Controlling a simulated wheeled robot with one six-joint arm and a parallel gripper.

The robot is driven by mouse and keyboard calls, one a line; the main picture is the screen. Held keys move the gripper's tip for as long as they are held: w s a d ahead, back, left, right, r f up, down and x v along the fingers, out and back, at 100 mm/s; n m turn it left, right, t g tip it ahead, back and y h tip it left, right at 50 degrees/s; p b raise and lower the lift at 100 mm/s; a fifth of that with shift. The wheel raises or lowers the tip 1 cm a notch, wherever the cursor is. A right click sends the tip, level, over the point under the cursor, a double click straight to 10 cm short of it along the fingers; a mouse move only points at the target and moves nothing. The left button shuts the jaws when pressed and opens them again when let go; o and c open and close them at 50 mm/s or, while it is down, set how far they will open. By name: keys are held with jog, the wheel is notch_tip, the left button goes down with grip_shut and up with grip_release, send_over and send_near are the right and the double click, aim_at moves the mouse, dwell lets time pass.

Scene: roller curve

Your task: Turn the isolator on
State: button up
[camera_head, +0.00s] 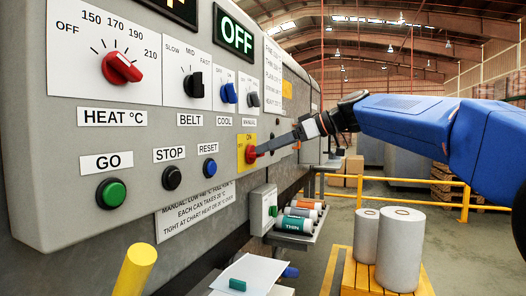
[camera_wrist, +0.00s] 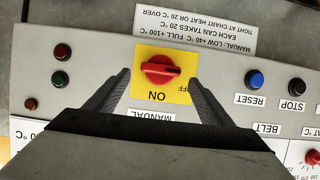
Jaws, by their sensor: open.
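The isolator is a red rotary knob (camera_wrist: 160,69) on a yellow plate (camera_wrist: 145,52). In the wrist view, where the labels appear upside down, its handle lies roughly sideways, with ON below it and a partly readable OFF at lower right. In the wrist view, my gripper (camera_wrist: 157,80) is open, with one finger on each side of the knob and visible gaps between. Whether the fingertips touch the plate cannot be told.
The grey panel (camera_head: 75,215) carries a red heat dial (camera_head: 121,68), a black belt dial (camera_head: 194,84) and GO (camera_head: 111,192), STOP (camera_head: 172,177) and RESET (camera_head: 209,169) buttons. An OFF display (camera_head: 234,37) is lit green.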

aim_at(263, 155)
jog(key=shift+x, duration=1.8)
jog(key=shift+c, duration=0.3)
jog(key=c, duration=1)
jog(key=shift+w+d+f+m+g+y, duration=0.2)
jog(key=shift+m+g+y, duration=0.7)
jog(key=shift+m, duration=1.35)
jog(key=shift+w+f+m+g+y, duration=0.35)
jog(key=shift+m+g+y, duration=0.55)
jog(key=shift+m, duration=1.3)
jog(key=shift+w+d+f+m+g+y, duration=0.2)
jog(key=shift+m+g+y, duration=0.65)
jog(key=shift+m, duration=1.4)
jog(key=shift+a, duration=0.1)
